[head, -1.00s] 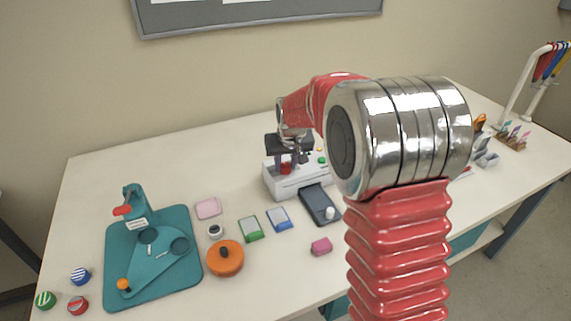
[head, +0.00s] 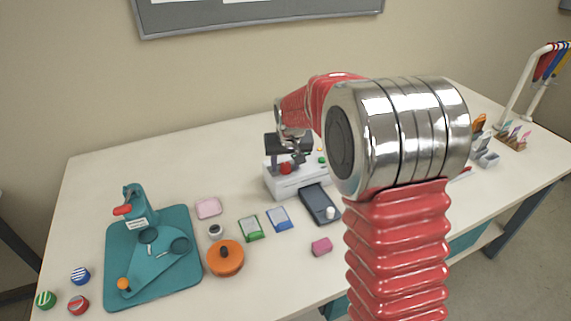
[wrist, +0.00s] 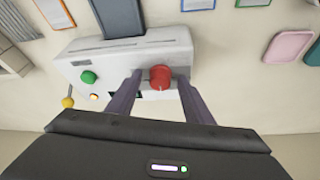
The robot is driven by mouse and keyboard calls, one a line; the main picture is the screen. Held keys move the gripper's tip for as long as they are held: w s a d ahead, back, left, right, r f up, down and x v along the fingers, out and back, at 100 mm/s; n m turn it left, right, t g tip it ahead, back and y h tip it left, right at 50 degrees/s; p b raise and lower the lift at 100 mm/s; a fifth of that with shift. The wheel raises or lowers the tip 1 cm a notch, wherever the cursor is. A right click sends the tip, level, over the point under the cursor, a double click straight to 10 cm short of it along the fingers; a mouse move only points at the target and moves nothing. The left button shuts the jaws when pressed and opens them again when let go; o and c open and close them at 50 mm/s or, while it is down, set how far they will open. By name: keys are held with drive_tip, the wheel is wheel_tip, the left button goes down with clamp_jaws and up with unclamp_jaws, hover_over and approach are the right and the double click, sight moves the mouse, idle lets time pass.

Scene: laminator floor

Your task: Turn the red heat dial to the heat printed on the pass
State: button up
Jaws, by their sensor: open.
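The laminator (head: 296,181) is a white box at the middle of the table, with the red heat dial (head: 286,168) on it. In the wrist view the red dial (wrist: 160,77) sits on the laminator's face (wrist: 120,58), between the fingers of my gripper (wrist: 158,85). My gripper (head: 290,158) is open, its two dark purple fingers on either side of the dial; I cannot tell whether they touch it. A green button (wrist: 88,77), a small lit orange lamp (wrist: 94,97) and a yellow-tipped lever (wrist: 68,101) are also on the laminator. No printed heat is readable here.
A dark tray-like device (head: 320,204) lies in front of the laminator. Small racks (head: 484,152) stand at right.

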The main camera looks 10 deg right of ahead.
drive_tip(key=v, duration=1.3)
drive_tip(key=shift+s+r, duration=0.2)
drive_tip(key=shift+r, duration=0.1)
drive_tip(key=s+t, duration=0.1)
drive_tip(key=s, duration=3.1)
drive_tip(key=shift+f+n, duration=0.25)
drive_tip(key=shift+n, duration=0.15)
